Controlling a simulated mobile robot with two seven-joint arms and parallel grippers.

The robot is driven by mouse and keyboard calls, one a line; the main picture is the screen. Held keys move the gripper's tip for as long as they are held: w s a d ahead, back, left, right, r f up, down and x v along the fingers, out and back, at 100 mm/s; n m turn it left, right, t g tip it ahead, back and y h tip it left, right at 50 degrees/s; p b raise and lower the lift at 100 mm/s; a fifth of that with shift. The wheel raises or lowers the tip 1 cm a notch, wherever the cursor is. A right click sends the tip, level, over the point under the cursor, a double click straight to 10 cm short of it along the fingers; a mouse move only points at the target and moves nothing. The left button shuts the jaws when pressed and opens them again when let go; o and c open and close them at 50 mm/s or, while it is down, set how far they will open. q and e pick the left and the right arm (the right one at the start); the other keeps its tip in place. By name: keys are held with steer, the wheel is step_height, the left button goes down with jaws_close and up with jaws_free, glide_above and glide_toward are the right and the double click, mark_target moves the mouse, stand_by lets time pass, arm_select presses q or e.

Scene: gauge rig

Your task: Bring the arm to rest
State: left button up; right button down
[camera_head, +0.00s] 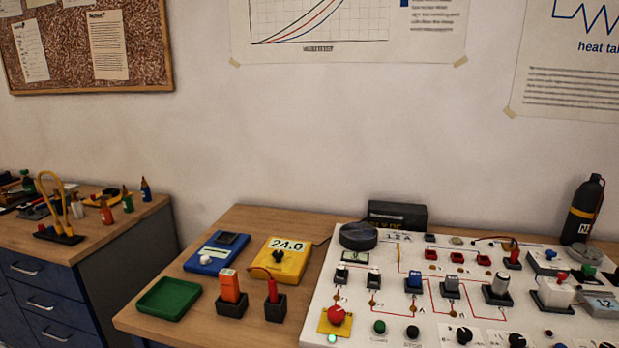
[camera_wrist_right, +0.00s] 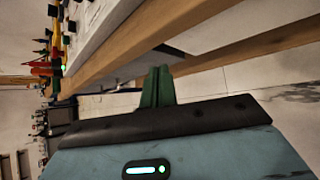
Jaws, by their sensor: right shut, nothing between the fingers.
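In the right wrist view my right gripper (camera_wrist_right: 157,88) shows as two green fingers standing close together, with nothing between them. It is apart from everything, in front of and below the edge of a wooden table (camera_wrist_right: 130,52). Neither of my arms shows in the head view. My left gripper is in neither view.
The table (camera_head: 232,221) carries a white circuit panel (camera_head: 420,268) with a red knob (camera_head: 336,315), a green tray (camera_head: 169,298), a blue meter (camera_head: 217,252) and a yellow meter showing 24.0 (camera_head: 281,260). A black bottle (camera_head: 582,212) stands behind the panel. A blue-drawered cabinet (camera_head: 40,285) is at left.

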steer(key=s+a+f+m+h+p, duration=0.1)
steer(key=s+a+f+m, duration=0.4)
steer(key=s+f+m, duration=0.85)
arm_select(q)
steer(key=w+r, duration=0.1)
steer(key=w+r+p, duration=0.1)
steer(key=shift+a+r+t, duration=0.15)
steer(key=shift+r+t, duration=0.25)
arm_select(e)
steer(key=s+a+f+m, duration=0.1)
steer(key=s+a+m, duration=0.2)
steer(key=a+m, duration=0.4)
steer(key=s+a+f+m+g, duration=0.1)
steer(key=s+a+f+m, duration=0.1)
steer(key=a+m, duration=0.6)
steer(key=shift+s+f, duration=0.25)
steer(key=shift+s, duration=0.5)
steer(key=shift+d+m, duration=0.1)
steer(key=shift+m, duration=0.15)
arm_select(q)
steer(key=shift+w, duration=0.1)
arm_select(e)
steer(key=shift+s+d, duration=0.1)
